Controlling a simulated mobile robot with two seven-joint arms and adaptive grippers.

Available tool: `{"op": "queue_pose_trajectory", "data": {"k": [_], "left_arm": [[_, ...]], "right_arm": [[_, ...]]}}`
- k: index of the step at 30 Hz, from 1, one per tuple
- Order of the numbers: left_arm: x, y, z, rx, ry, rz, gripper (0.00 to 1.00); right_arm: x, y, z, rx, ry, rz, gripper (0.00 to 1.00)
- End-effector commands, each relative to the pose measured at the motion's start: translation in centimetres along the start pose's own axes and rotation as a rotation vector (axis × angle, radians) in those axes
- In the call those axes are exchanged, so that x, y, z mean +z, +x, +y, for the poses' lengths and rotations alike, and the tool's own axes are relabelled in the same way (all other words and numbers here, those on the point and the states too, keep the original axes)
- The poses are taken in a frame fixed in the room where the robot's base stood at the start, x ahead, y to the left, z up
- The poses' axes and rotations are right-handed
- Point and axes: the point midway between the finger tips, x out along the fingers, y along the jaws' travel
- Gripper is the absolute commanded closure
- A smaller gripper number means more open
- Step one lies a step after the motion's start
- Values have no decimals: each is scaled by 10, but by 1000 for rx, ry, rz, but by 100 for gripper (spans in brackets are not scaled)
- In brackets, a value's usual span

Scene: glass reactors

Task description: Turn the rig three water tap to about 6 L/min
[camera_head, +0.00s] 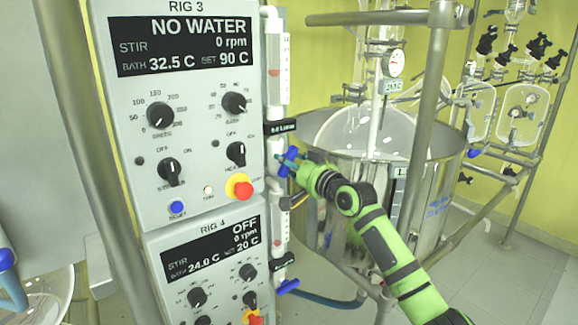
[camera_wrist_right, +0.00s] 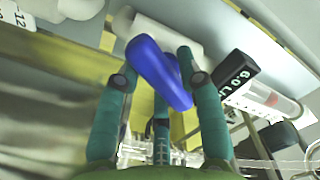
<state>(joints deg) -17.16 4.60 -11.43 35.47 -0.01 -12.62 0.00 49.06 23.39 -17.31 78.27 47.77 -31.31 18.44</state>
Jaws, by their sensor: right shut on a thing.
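The rig three panel (camera_head: 190,190) reads NO WATER, STIR 0 rpm, BATH 32.5 C and SET 90 C. Beside it stands a clear flow tube (camera_head: 278,52) with a reddish float. The blue rig three water tap (camera_head: 289,155) is below this tube; its handle (camera_wrist_right: 152,68) fills the middle of the right wrist view. A black tag (camera_wrist_right: 238,76) above the tap reads about 6.0 L/min; it also shows in the head view (camera_head: 281,127). My right gripper (camera_head: 288,164) is shut on the tap handle, one finger on each side. My left gripper is out of view.
The rig four panel (camera_head: 208,262) is below, reading OFF, with its own blue tap (camera_head: 288,287) lower on the pipe. A steel vessel (camera_head: 395,145) and metal frame posts (camera_head: 428,95) stand close to my right arm. More glassware hangs at the back right.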

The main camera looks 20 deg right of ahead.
Motion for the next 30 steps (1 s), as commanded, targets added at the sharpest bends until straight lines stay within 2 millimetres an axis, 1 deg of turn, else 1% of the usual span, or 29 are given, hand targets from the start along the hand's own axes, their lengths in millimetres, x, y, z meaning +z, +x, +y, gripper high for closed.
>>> {"op": "queue_pose_trajectory", "data": {"k": [1, 17, 18, 19, 20, 30], "left_arm": [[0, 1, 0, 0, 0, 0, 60], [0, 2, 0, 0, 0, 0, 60], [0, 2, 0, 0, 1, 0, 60], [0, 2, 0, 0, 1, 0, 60], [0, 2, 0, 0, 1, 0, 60], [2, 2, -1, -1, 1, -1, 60]], "right_arm": [[3, 0, 3, 6, -13, -7, 96], [2, 0, 3, 6, -37, -7, 96], [2, 0, 3, 6, -36, -7, 59], [2, 0, 3, 6, -36, -7, 47], [2, 0, 3, 6, -36, -6, 43], [0, -1, 1, 2, -36, -2, 43]]}}
